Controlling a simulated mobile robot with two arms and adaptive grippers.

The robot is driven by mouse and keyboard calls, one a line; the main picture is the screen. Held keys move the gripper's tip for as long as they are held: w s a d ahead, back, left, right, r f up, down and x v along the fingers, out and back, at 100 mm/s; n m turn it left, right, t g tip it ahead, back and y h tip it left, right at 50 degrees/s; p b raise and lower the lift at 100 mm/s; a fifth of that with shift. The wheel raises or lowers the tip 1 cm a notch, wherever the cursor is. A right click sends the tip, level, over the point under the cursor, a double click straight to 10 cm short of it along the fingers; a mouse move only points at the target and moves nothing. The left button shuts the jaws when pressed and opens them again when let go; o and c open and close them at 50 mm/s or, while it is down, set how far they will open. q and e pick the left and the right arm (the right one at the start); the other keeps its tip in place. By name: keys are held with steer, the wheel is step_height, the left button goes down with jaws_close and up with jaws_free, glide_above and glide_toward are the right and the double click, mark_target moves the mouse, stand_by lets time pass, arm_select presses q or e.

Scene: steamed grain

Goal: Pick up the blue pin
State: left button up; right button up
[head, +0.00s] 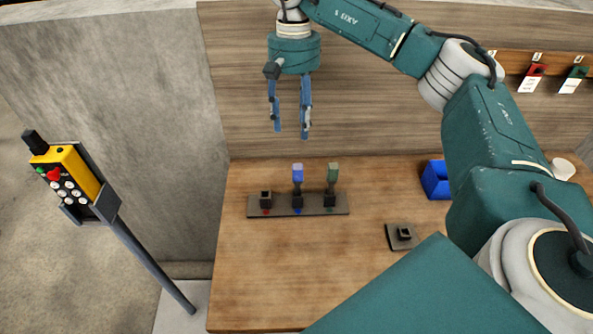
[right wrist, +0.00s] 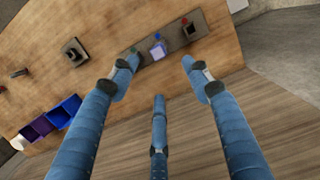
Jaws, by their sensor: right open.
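The blue pin (head: 297,174) stands upright in the middle socket of a dark rack (head: 316,209) on the wooden table. It also shows in the right wrist view (right wrist: 158,50), ahead of the fingers. A green pin (head: 333,174) stands in the socket to its right in the head view. The socket (head: 265,199) with the red dot holds no pin. My right gripper (head: 290,130) is open and empty, above the rack and pointing down, apart from the blue pin. Its fingers (right wrist: 160,90) spread around the pin's place in the right wrist view. My left gripper is not in view.
A dark single socket block (head: 402,236) sits right of the rack. A blue bin (head: 436,180) stands at the right, partly behind my arm. A yellow control box (head: 70,180) on a post stands left of the table (head: 270,280). The front left tabletop is clear.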

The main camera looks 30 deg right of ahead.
step_height(320, 180, down, 3)
steer(key=b, duration=0.2)
arm_select(q)
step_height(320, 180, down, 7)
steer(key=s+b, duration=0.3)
steer(key=b, duration=0.1)
arm_select(e)
glide_toward(297, 176)
steer(key=w+f, duration=0.2)
steer(key=f, duration=0.2)
steer(key=f+p, duration=0.1)
steer(key=shift+s+d+f, duration=0.2)
steer(key=shift+s+f, duration=0.15)
steer(key=shift+f, duration=0.35)
steer(key=f+p, duration=0.1)
steer(key=f, duration=0.1)
steer(key=s+f+p, duration=0.1)
steer(key=f+p, duration=0.1)
steer(key=shift+s, duration=0.1)
steer(key=shift+f, duration=0.6)
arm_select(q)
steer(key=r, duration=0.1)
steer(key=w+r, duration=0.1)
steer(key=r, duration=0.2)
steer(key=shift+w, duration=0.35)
arm_select(e)
steer(key=shift+a+f, duration=0.1)
